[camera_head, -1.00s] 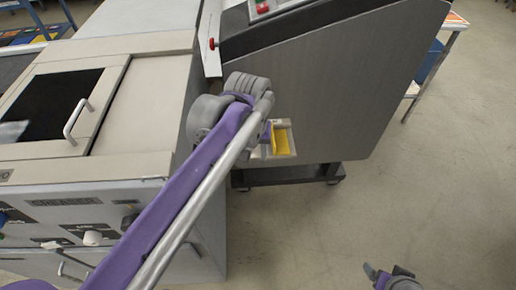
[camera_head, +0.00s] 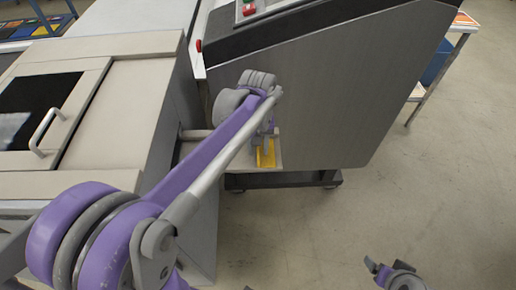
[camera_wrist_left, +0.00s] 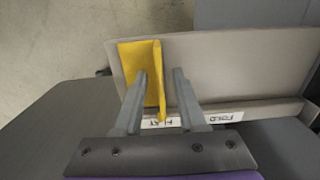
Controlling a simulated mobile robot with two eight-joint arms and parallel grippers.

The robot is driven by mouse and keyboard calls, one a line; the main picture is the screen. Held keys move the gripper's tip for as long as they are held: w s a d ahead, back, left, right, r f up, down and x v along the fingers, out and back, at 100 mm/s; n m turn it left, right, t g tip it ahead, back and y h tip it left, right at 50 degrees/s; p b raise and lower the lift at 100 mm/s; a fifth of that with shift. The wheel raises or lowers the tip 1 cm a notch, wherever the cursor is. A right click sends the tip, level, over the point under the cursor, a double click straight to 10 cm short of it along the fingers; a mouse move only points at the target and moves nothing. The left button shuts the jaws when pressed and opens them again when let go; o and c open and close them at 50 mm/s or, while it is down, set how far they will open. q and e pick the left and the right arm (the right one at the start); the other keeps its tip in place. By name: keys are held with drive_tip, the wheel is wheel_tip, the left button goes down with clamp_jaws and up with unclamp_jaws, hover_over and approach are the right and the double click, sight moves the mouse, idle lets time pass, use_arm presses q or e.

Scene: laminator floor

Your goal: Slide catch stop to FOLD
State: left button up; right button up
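The yellow catch stop (camera_wrist_left: 133,58) sits on a pale tray ledge (camera_wrist_left: 240,60), with an upright fin in the left wrist view. My left gripper (camera_wrist_left: 159,72) is open, its two fingers on either side of the fin, with a visible gap on the right. Two upside-down labels lie along the near edge; the right one appears to read FOLD (camera_wrist_left: 221,118), and the other (camera_wrist_left: 157,122) is partly covered by the stop. In the head view the stop (camera_head: 266,155) shows below my left gripper (camera_head: 267,141). My right gripper (camera_head: 376,269) is low at right, away from the tray; its opening is unclear.
A large grey machine panel (camera_head: 320,95) rises behind the tray, above a dark wheeled base (camera_head: 285,180). A beige machine with a handled lid (camera_head: 48,130) stands at left. Open floor (camera_head: 440,190) lies to the right.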

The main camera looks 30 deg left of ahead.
use_arm(q)
drive_tip(key=shift+f, duration=0.25)
clamp_jaws()
idle(1.4)
